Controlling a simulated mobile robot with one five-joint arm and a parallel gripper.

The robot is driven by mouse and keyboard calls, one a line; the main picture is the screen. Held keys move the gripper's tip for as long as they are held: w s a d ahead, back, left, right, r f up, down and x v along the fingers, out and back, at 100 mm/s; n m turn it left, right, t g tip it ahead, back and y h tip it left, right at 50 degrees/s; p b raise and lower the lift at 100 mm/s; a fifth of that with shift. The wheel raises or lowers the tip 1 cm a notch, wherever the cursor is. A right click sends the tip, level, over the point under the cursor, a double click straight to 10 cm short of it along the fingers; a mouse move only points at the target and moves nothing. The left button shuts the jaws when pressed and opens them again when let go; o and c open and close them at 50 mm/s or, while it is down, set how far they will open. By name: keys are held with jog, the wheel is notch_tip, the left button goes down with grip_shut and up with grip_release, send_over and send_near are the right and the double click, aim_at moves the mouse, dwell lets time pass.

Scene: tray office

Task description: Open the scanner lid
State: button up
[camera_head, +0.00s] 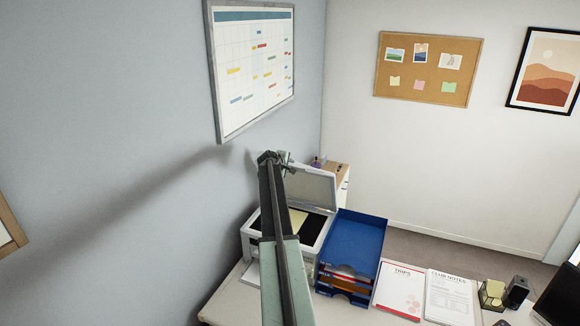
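The scanner (312,229) is a white machine on the desk against the left wall, partly hidden behind my arm. Its pale grey lid (312,187) stands raised and tilted back, with the dark scanning bed showing below it. A pale yellowish sheet (297,219) lies on the bed. My gripper (287,166) is at the far end of my arm, by the upper left corner of the lid. It is small and dark here; I cannot tell whether it touches the lid or whether its fingers are open.
A blue stacked tray (352,243) stands close right of the scanner. Papers (400,286) and a notes sheet (450,296) lie farther right on the desk (232,300). A wooden-topped cabinet (336,172) is behind the lid. A wall calendar (255,70) hangs above left.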

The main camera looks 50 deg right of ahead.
jog(key=p+v, duration=0.3)
jog(key=v, duration=0.4)
jog(key=shift+r, duration=0.1)
jog(key=shift+a, duration=0.1)
